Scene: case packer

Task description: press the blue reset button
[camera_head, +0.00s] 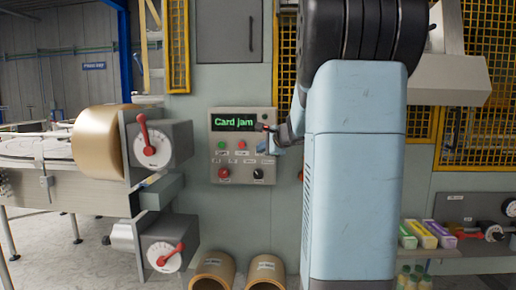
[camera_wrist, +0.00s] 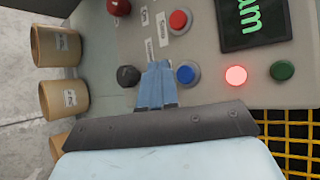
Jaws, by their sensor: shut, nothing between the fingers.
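The blue reset button (camera_wrist: 186,74) shows whole in the wrist view, in a ring on the grey control panel (camera_head: 214,160). My gripper (camera_wrist: 157,66) is shut and empty. Its blue fingertips lie just left of the blue button in the wrist view, between it and a black knob (camera_wrist: 128,76). I cannot tell whether the tips touch the panel.
The panel display (camera_head: 233,122) reads "Card jam". A lit red button (camera_wrist: 236,76) and a green button (camera_wrist: 282,70) line up with the blue one; another red button (camera_wrist: 180,20) sits close by. A red knob (camera_head: 224,173) is lower left. Brown tubs (camera_head: 265,272) stand below.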

